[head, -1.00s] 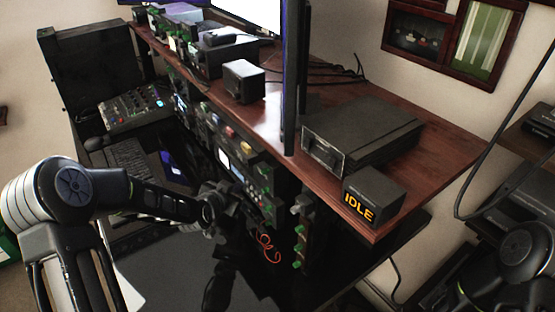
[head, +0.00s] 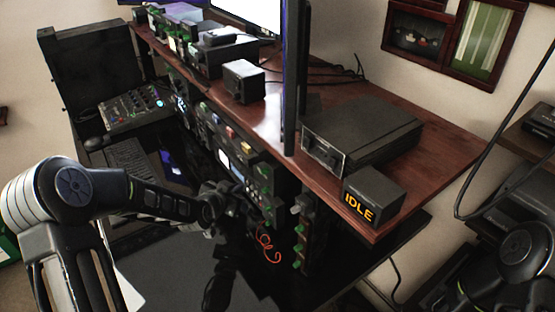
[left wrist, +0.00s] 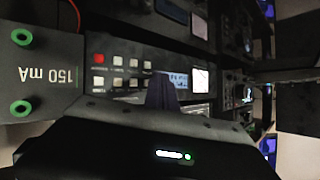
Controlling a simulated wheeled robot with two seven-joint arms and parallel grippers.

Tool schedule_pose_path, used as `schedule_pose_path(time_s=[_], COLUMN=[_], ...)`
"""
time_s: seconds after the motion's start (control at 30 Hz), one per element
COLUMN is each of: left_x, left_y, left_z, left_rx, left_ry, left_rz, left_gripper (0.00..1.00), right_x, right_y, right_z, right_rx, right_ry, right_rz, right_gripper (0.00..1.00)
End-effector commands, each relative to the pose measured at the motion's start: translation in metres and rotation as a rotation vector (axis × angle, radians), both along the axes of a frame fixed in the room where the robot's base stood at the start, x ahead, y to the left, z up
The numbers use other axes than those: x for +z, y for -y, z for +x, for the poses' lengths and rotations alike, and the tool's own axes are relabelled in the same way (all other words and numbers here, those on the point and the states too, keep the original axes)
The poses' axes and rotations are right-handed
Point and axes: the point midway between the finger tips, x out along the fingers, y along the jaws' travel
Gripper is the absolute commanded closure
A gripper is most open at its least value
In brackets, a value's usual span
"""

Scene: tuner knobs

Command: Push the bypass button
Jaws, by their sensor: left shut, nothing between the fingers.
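The equipment panel (left wrist: 120,45) in the left wrist view carries a red button (left wrist: 98,59), several pale square buttons (left wrist: 99,83) and a small lit display (left wrist: 179,79). The button labels are too small to read, so I cannot tell which is the bypass button. My left gripper (left wrist: 164,92) is shut and empty; its dark fingers stand in front of the panel, beside the pale buttons and partly over the display's left side. I cannot tell if they touch. In the head view my left gripper (head: 232,194) is dark against the rack (head: 268,178). My right gripper is out of view.
A block marked 150 mA (left wrist: 44,76) with green rings is beside the panel. A black box (head: 360,135) and an IDLE display box (head: 374,194) sit on the wooden desk (head: 430,180). An orange cable (head: 265,245) hangs below the rack.

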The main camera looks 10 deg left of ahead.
Motion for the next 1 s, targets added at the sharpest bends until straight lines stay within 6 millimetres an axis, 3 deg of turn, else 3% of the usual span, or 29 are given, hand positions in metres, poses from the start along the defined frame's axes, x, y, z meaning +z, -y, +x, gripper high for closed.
schedule_pose_path(time_s=[1.0], left_x=[-0.0001], left_y=[0.0079], left_z=[0.0088], left_rx=[-0.001], left_ry=[0.001], left_rz=[0.001], left_gripper=[1.0], right_x=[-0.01], right_y=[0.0], right_z=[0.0], right_rx=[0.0], right_ry=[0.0], right_rz=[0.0], right_gripper=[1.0])
